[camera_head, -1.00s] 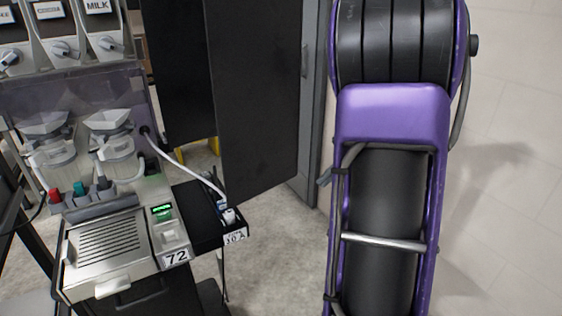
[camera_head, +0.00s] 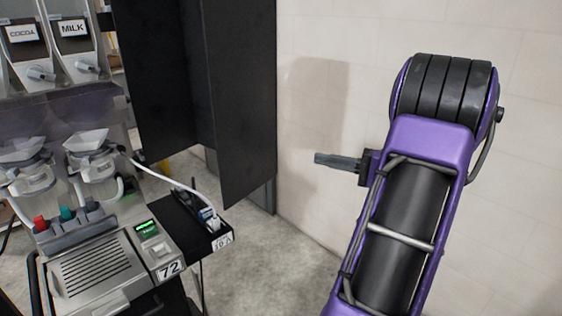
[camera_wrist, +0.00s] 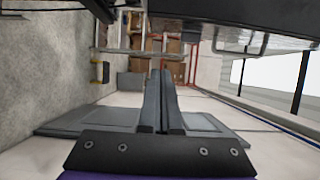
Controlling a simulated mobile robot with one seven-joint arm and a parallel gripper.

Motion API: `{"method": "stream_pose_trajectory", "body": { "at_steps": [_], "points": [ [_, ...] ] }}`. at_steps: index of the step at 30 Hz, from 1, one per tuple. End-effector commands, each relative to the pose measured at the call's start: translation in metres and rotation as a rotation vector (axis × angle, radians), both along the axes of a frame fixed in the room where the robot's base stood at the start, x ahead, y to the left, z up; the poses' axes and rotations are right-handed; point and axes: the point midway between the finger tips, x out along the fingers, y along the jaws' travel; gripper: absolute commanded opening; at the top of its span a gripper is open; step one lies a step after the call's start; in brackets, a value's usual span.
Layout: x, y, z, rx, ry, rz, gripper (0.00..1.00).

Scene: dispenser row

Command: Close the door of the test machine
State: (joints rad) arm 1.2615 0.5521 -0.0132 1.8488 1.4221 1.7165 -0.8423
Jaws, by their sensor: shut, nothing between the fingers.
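The coffee and drink machine (camera_head: 100,260) with the number 72 stands at the left of the head view. A tall dark panel (camera_head: 245,100), which looks like an open door, stands upright behind and to the right of it. I cannot tell which machine it belongs to. My gripper (camera_head: 318,159) points left, to the right of the panel and apart from it, in front of a pale wall. In the wrist view, its fingers (camera_wrist: 163,85) are together with nothing between them. No handle shows on the panel in the head view.
A small black shelf (camera_head: 190,220) with a white cable sticks out to the right of the machine. Bare grey floor (camera_head: 250,265) lies between it and my arm. A pale wall (camera_head: 330,90) stands behind. The wrist view shows a dark edge (camera_wrist: 250,38) overhead.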

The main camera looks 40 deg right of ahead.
Motion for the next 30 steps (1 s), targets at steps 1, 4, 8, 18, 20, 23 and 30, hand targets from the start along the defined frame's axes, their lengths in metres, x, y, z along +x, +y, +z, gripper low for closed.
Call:
{"method": "stream_pose_trajectory", "body": {
  "at_steps": [1,4,8,18,20,23,30],
  "points": [
    [0.003,0.002,0.001,0.001,-0.003,0.001,0.0],
    [0.014,0.008,0.001,0.0,-0.002,0.004,0.0],
    [0.036,0.021,0.0,0.001,0.0,0.005,0.0],
    [0.084,0.059,0.001,0.002,0.002,0.001,0.0],
    [0.081,0.067,0.001,0.001,0.002,0.001,0.0],
    [0.078,0.078,0.001,0.001,0.002,0.001,0.0],
    [0.076,0.087,0.0,0.0,0.001,0.001,0.0]
  ]
}}
